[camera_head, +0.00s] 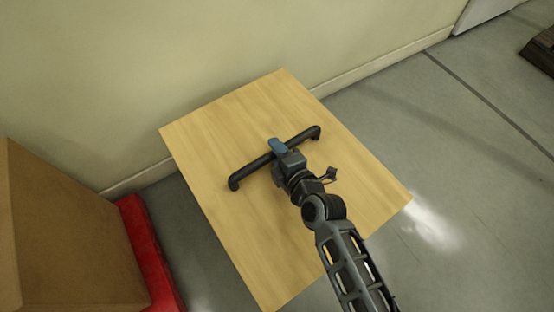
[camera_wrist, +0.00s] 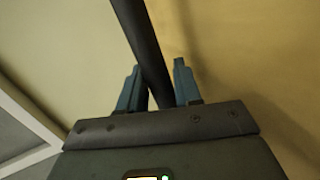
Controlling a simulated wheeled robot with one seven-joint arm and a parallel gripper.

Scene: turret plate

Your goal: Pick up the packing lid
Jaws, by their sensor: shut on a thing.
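The packing lid (camera_head: 200,140) appears as a flat, square, light-wood panel in the middle of the head view. A long black bar handle (camera_head: 251,168) runs across it. My gripper (camera_head: 277,147), with blue fingers, is shut on this handle near its middle. In the wrist view the handle (camera_wrist: 140,35) passes between the two blue fingers of my gripper (camera_wrist: 158,85). My arm hides part of the panel's lower right side. I cannot tell from these views whether the panel rests on something or hangs free.
A beige wall (camera_head: 150,70) with a pale skirting board stands behind the panel. A brown box (camera_head: 70,240) and a red thing (camera_head: 146,250) are at the lower left. Grey floor (camera_head: 440,150) lies open to the right. A dark object (camera_head: 540,50) is at the upper right.

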